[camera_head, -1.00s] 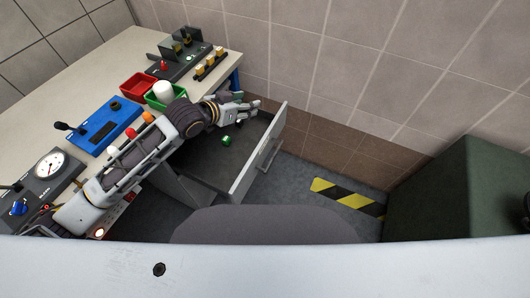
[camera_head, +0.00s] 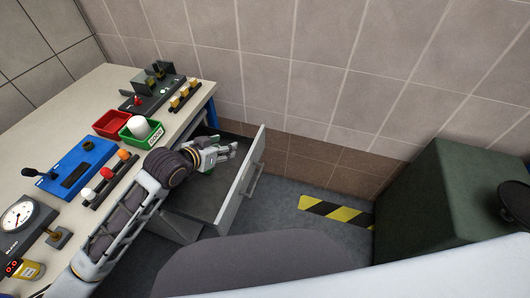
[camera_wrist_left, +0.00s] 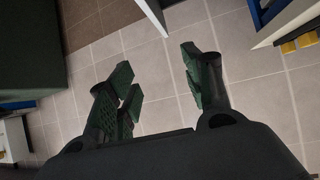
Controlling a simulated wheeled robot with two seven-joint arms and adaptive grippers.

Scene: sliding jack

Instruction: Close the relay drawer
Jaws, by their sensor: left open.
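The relay drawer (camera_head: 238,190) is pulled out from under the workbench in the head view. It has a pale front panel, a bar handle (camera_head: 253,180) on its outer face and a dark inside. My left gripper (camera_head: 230,152) is over the drawer's inside, behind the front panel, with its fingers pointing toward that panel. I cannot tell whether it touches the panel. In the left wrist view the left gripper (camera_wrist_left: 160,78) is open with nothing between its dark green-padded fingers. The gripper and arm hide part of the drawer's inside. My right gripper is not in view.
The workbench (camera_head: 60,125) holds a red bin (camera_head: 111,124), a green bin (camera_head: 140,131) with a white item, a blue panel (camera_head: 78,165) and a gauge (camera_head: 18,217). A tiled wall stands behind. A green cabinet (camera_head: 440,205) is at right, with striped floor tape (camera_head: 335,209) before it.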

